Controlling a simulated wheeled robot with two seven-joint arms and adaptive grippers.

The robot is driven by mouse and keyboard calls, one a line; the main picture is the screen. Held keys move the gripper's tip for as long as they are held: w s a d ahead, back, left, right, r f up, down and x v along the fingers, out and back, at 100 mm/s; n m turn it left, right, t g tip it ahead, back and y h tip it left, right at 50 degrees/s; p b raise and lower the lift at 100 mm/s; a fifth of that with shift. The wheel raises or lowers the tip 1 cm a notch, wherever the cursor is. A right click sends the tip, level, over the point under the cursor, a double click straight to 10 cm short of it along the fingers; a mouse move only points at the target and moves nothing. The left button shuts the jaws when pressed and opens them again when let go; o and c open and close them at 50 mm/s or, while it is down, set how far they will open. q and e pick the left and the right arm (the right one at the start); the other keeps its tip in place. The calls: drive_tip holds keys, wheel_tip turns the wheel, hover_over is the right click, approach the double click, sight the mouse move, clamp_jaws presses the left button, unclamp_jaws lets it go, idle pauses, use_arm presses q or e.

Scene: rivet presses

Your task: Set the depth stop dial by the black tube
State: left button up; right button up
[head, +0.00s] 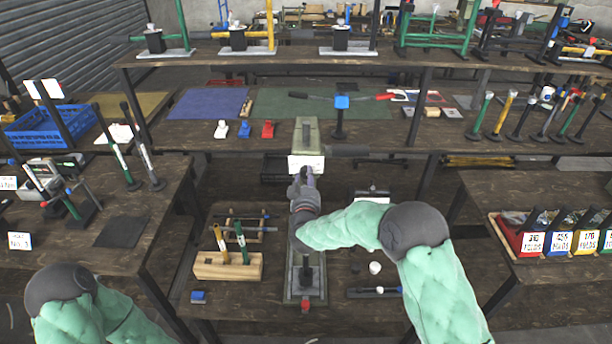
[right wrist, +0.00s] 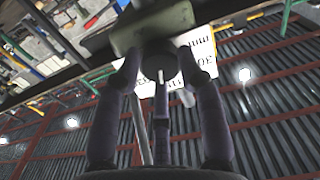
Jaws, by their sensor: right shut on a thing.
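The green rivet press (head: 307,132) stands upright at the middle of the near bench. My right gripper (head: 304,176) is at the front of its head, below a white scale plate (head: 306,164). In the right wrist view its fingers (right wrist: 159,77) are shut around a dark round dial (right wrist: 161,60). The white plate (right wrist: 203,58) behind the dial carries printed numbers, partly hidden by the fingers. A black horizontal tube (head: 347,151) shows just right of the press head; I cannot tell whether it is attached. My left gripper is out of view.
A wooden block (head: 228,267) with handled tools stands left of the press. Labelled bins (head: 560,238) stand on the right bench.

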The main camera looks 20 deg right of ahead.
drive_tip(key=shift+f+n+p, duration=0.1)
drive_tip(key=shift+n+p, duration=0.55)
drive_tip(key=shift+n, duration=0.95)
drive_tip(key=shift+f, duration=0.1)
drive_tip(key=o, duration=1.1)
drive_tip(key=shift+o, duration=0.2)
drive_tip(key=shift+s, duration=0.15)
drive_tip(key=v, duration=1.1)
drive_tip(key=shift+s+a, duration=0.2)
drive_tip(key=shift+s, duration=0.15)
